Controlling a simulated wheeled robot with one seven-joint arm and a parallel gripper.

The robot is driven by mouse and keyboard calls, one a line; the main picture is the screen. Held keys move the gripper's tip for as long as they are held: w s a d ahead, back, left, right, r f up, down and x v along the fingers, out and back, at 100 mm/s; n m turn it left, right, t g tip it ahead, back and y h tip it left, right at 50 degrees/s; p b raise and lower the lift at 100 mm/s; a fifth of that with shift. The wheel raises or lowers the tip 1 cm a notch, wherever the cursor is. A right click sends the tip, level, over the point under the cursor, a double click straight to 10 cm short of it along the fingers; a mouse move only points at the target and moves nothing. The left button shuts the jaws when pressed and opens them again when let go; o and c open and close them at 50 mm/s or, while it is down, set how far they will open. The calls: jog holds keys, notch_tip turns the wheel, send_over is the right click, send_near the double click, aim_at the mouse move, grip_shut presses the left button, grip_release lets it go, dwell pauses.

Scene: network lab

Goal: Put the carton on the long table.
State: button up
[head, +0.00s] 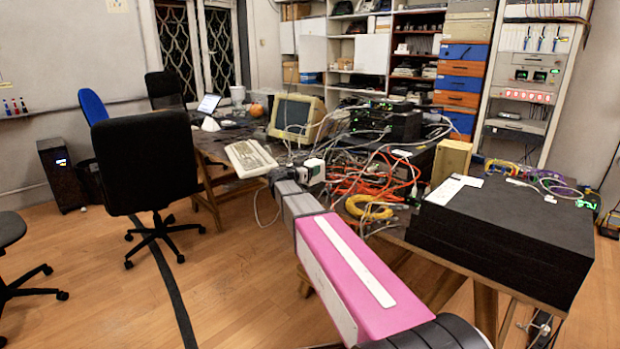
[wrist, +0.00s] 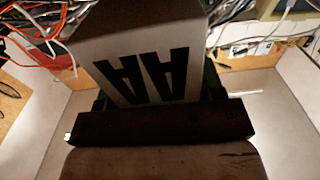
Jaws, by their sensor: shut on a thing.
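The carton shows large in the wrist view as a white box (wrist: 150,62) with big black letters on its side. My gripper (wrist: 160,124) is shut on it, its dark body across the near end of the carton. In the head view my gripper (head: 300,176) is at the end of my outstretched arm, with a small white piece (head: 314,168) there that looks like the carton. Most of the grip is hidden. The long wooden table (head: 214,150) lies beyond and around it, heavily cluttered. I cannot tell the carton's height above the tabletop.
A cream keyboard (head: 250,158) and an old monitor (head: 296,117) are just beyond my gripper. Orange cables (head: 372,172) and a yellow cable coil (head: 369,207) lie to its right. A large black block (head: 505,225) fills the right side. A black chair (head: 143,165) stands at left.

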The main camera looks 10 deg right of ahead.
jog(key=shift+f, duration=1.8)
jog(key=shift+f, duration=0.15)
jog(key=o, duration=1)
jog(key=shift+o, duration=0.2)
